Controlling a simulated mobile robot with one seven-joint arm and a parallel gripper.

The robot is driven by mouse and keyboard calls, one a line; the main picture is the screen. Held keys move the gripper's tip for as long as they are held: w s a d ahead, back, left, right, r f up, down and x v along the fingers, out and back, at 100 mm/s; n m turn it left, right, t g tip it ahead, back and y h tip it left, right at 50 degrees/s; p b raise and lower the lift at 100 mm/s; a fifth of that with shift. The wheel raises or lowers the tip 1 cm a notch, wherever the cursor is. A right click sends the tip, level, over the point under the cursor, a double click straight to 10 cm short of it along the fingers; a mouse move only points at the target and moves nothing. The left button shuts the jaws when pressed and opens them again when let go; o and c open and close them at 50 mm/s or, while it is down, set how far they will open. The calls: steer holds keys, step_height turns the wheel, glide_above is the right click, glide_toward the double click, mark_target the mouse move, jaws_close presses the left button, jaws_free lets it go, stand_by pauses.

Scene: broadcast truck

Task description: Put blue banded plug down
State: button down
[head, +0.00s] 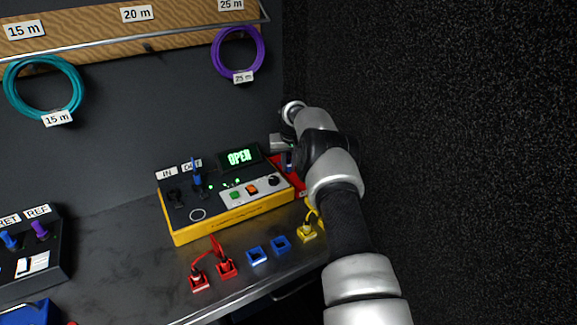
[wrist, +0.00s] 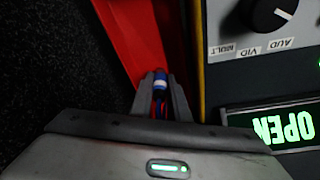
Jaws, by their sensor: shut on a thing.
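The blue banded plug (wrist: 160,84), blue with a white band, is between the fingertips of my gripper (wrist: 161,76) in the wrist view. Red and blue strands show below it between the fingers. In the head view my gripper (head: 286,152) is behind the right end of the yellow tester, and a small blue part of the plug (head: 289,161) shows beneath it. The plug is over or beside a red surface (wrist: 128,36), also visible in the head view (head: 297,182). I cannot tell whether the plug touches it.
The yellow tester (head: 183,234) reads OPEN, with another blue plug (head: 196,178) upright in it. Red plugs (head: 226,268), blue empty-looking sockets (head: 257,256) and a yellow plug (head: 306,232) line the front edge. A dark wall (head: 430,120) stands close on the right.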

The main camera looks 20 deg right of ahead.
steer(key=c, duration=2)
jaws_free()
steer(key=shift+f, duration=0.15)
